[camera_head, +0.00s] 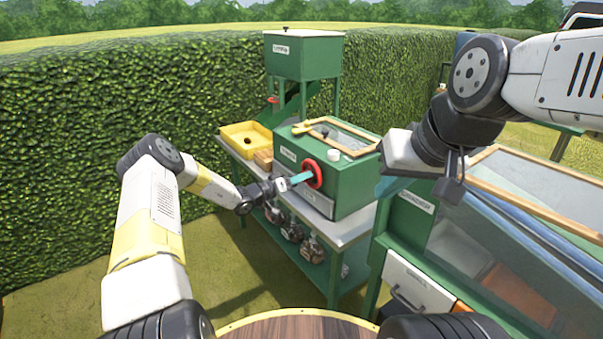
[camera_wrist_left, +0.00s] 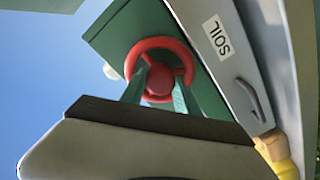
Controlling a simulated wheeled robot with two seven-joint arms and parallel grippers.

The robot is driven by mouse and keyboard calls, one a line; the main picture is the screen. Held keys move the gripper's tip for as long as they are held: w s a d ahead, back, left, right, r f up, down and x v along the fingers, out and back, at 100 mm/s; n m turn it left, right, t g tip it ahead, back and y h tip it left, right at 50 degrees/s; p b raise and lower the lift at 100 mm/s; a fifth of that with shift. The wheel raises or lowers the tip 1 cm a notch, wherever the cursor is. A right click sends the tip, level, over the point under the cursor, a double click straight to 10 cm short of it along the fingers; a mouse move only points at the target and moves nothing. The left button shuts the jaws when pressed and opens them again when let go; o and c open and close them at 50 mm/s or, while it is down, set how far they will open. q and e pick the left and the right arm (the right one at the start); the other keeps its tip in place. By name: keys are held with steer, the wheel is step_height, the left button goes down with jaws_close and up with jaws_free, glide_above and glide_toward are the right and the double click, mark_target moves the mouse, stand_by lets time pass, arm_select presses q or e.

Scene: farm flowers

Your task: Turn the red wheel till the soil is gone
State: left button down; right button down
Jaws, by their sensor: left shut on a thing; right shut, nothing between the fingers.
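The red wheel (camera_head: 313,173) is on the front of a green box machine (camera_head: 347,188) on a bench. It also shows in the left wrist view (camera_wrist_left: 143,50), with its round hub between the finger ends. My left gripper (camera_head: 304,177) reaches the wheel from the left, its teal fingers shut on it. A drawer labelled SOIL (camera_wrist_left: 237,70) is beside the wheel in the left wrist view. Whether soil is inside the machine cannot be told. My right gripper (camera_head: 388,185) hangs right of the machine, shut and empty, partly hidden by its own wrist.
A green hopper (camera_head: 303,58) stands on legs behind the machine. A yellow tray (camera_head: 245,137) sits on the bench (camera_head: 352,233), left of the machine. A green glass-sided unit (camera_head: 415,225) stands close at right. Round objects lie on the lower shelf. A hedge (camera_head: 110,95) closes the back.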

arm_select(q)
steer(key=shift+f, duration=0.15)
steer(key=c, duration=0.9)
jaws_free()
steer(key=v, duration=0.7)
steer(key=shift+s+a, duration=0.25)
steer(key=shift+a, duration=0.1)
